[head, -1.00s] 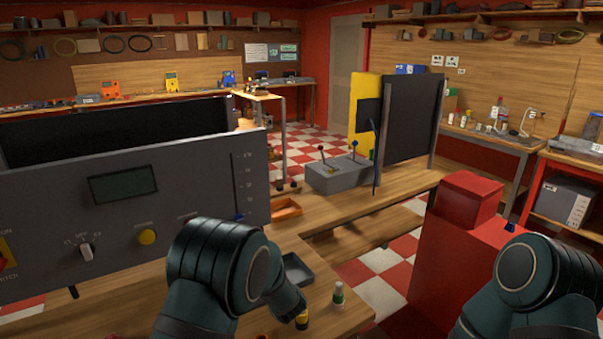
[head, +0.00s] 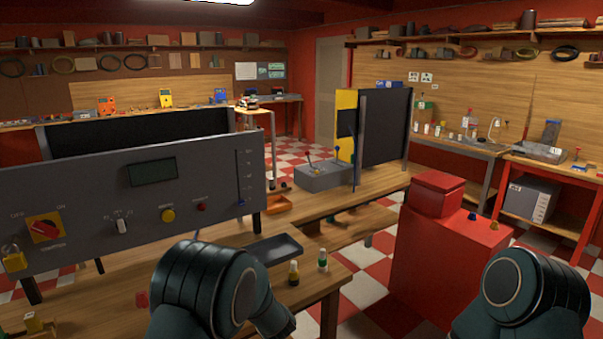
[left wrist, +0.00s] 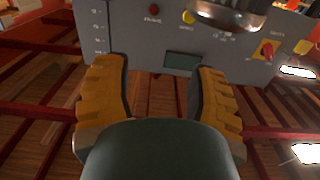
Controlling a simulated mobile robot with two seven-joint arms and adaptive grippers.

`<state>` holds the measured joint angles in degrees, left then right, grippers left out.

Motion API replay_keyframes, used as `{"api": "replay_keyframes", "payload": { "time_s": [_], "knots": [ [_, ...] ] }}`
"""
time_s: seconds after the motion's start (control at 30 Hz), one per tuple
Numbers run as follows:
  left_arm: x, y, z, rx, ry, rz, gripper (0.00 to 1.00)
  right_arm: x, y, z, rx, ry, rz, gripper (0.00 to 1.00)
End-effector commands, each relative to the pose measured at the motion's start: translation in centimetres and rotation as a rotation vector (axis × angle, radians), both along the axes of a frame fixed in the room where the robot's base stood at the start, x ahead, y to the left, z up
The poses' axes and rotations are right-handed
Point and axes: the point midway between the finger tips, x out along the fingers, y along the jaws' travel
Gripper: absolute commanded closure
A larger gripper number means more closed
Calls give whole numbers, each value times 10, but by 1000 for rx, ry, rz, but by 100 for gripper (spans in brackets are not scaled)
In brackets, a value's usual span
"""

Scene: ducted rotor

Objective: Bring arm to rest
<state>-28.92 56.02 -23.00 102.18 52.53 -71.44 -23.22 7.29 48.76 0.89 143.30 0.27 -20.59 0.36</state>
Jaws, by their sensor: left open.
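My left arm (head: 215,290) comes up from the bottom of the head view, bent, in front of the wooden bench; its gripper is hidden there. In the left wrist view my left gripper (left wrist: 163,80) has its two orange-padded fingers spread apart with nothing between them. The grey control panel (left wrist: 140,30) shows beyond the fingers, upside down. My right arm (head: 535,295) is at the lower right of the head view, in front of the red cabinet (head: 445,260). My right gripper is not visible.
The grey control panel (head: 85,215) stands on the bench at left, with a yellow padlock (head: 13,257) on it. A dark tray (head: 272,249) and two small bottles (head: 322,261) (head: 293,272) sit right of my left arm. A checkered floor (head: 370,275) shows between bench and cabinet.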

Motion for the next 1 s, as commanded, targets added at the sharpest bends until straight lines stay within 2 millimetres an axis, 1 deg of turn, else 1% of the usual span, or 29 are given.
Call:
{"api": "replay_keyframes", "payload": {
  "time_s": [0.03,0.1,0.17,0.2,0.27,0.3,0.37,0.4,0.43,0.47,0.5,0.53,0.57,0.6,0.67,0.7,0.8,0.9,1.0],
  "knots": [
    [-1,2,-6,-5,15,-5,43,0,0,0,0,1,0,43],
    [-11,10,-42,-54,119,-62,43,0,0,0,0,0,0,43],
    [-21,11,-69,-98,197,-110,43,0,0,0,0,0,0,43],
    [-30,12,-87,-130,253,-142,43,0,0,0,0,0,0,43],
    [-46,11,-115,-182,340,-189,43,0,0,0,0,-1,0,43],
    [-59,9,-133,-222,402,-222,43,1,0,0,0,-1,0,43],
    [-83,6,-160,-287,503,-271,43,0,0,0,0,-1,0,43],
    [-102,2,-177,-335,573,-307,43,0,0,0,0,-1,0,43],
    [-118,-1,-190,-374,629,-331,43,0,0,0,0,0,0,43],
    [-135,-5,-201,-413,684,-358,43,0,0,0,0,0,0,43],
    [-159,-11,-214,-466,759,-392,43,0,0,0,0,0,0,43],
    [-177,-16,-223,-504,814,-417,43,0,0,0,0,0,0,43],
    [-195,-21,-230,-541,866,-442,43,0,0,0,0,0,0,43],
    [-219,-27,-237,-589,934,-472,43,0,0,0,0,0,0,43],
    [-253,-37,-244,-652,1025,-514,43,0,0,0,0,0,0,43],
    [-273,-42,-246,-687,1079,-540,43,0,0,0,0,0,0,43],
    [-313,-52,-247,-757,1184,-588,43,0,0,0,0,0,0,43],
    [-336,-58,-245,-793,1247,-619,43,0,0,0,0,0,0,43],
    [-346,-61,-244,-807,1273,-631,43,0,0,0,0,0,0,43]
  ]
}}
